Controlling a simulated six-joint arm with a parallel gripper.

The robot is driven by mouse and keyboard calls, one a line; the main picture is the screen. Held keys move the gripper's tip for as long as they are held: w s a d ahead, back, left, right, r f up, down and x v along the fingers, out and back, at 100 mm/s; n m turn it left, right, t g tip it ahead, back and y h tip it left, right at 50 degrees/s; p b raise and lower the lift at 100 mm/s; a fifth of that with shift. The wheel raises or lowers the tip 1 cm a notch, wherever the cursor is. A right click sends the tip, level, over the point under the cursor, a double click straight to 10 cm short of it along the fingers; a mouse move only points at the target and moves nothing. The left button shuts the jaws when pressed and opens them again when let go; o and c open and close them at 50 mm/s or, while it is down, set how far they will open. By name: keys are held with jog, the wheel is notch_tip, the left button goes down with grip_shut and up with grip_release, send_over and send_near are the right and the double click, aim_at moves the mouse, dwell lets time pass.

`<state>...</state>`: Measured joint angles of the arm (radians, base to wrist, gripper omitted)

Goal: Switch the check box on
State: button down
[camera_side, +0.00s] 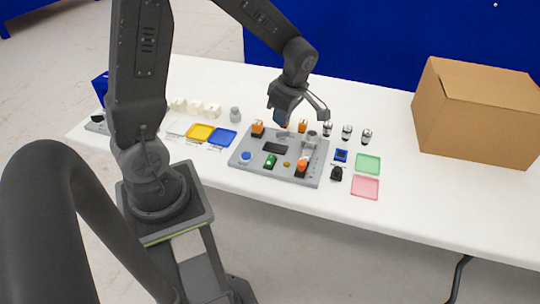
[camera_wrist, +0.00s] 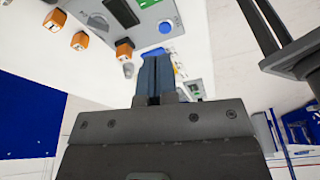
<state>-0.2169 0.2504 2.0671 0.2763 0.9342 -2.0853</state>
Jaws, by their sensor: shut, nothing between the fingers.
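The check box is a grey panel (camera_side: 250,168) lying flat on the white table, and part of it shows at the top of the wrist view (camera_wrist: 150,35). It carries a blue round button (camera_side: 246,156), a dark display (camera_side: 275,148), a green part (camera_side: 270,161), a small yellow button (camera_side: 287,164) and an orange-topped part (camera_side: 302,166) at its right. Orange parts stand near its back edge, one at the left (camera_side: 257,128) and one further right (camera_side: 303,126). My gripper (camera_side: 283,120) is shut and empty over the panel's back edge, and its blue-grey fingers (camera_wrist: 155,58) show together in the wrist view.
Yellow (camera_side: 200,133) and blue (camera_side: 222,138) trays lie left of the panel. Green (camera_side: 368,163) and pink (camera_side: 365,187) trays lie right. Several dark-and-silver cylinders (camera_side: 347,132) stand behind these. A cardboard box (camera_side: 475,110) is at the far right. The front table strip is clear.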

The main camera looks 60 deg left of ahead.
aim_at(267, 161)
jog(key=shift+w+a+f+n+g, duration=0.2)
jog(key=shift+a+f+n, duration=0.15)
jog(key=shift+f+n, duration=0.35)
jog(key=shift+w+a+f+n+g, duration=0.1)
jog(key=shift+a+f+n+g, duration=0.2)
jog(key=shift+f+n, duration=0.35)
jog(key=x, duration=0.9)
jog(key=w+x, duration=0.1)
jog(key=x, duration=0.4)
jog(key=shift+d+f, duration=0.15)
jog(key=shift+d, duration=0.25)
jog(key=shift+s+d+f+t+y, duration=0.1)
jog(key=shift+f+t+y, duration=0.2)
jog(key=shift+t+y, duration=0.2)
jog(key=shift+w+a+r, duration=0.3)
jog(key=shift+w+a, duration=0.25)
jog(key=shift+a, duration=0.05)
